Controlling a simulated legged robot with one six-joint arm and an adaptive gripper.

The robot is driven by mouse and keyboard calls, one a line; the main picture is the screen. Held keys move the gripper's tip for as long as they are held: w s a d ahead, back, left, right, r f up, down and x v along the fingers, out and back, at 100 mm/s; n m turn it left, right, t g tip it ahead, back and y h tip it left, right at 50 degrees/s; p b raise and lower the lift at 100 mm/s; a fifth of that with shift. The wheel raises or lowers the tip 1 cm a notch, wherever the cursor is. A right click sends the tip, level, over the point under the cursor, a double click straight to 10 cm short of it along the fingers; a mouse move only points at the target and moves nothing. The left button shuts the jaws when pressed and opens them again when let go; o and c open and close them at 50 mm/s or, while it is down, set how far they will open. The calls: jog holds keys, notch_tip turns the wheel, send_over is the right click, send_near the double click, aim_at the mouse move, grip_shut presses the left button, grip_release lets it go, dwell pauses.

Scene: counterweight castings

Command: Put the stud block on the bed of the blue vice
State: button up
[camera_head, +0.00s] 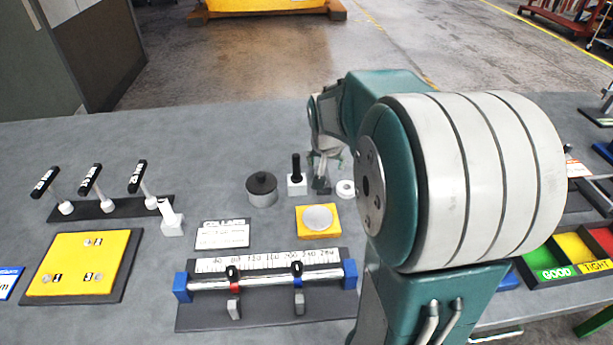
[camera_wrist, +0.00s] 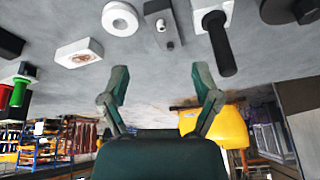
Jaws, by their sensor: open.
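My gripper (camera_head: 325,158) is over the far middle of the bench, partly behind my arm. In the wrist view its two fingers (camera_wrist: 162,80) are apart with nothing between them. A small grey block (camera_head: 322,185) with a pale stud-like spot is just beyond the fingertips; it also shows in the wrist view (camera_wrist: 160,24). Beside it a white block (camera_head: 297,186) carries an upright black post (camera_wrist: 218,45). I cannot tell for certain which is the stud block. A blue piece (camera_head: 604,151) at the right edge may belong to the blue vice; most is hidden or out of frame.
A white ring (camera_head: 345,188) and a dark round casting (camera_head: 262,189) flank the blocks. Nearer are a yellow pad with a silver disc (camera_head: 318,219) and a blue-ended scale rail (camera_head: 265,282). A coloured sorting tray (camera_head: 560,273) is right.

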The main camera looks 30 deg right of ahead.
jog(key=x, duration=0.4)
jog(key=shift+w+a+f, duration=0.15)
jog(key=shift+a+f, duration=0.1)
jog(key=shift+f, duration=0.15)
jog(key=x, duration=0.5)
jog(key=shift+w+d+f, duration=0.2)
jog(key=shift+d+f, duration=0.05)
jog(key=shift+d, duration=0.05)
grip_shut()
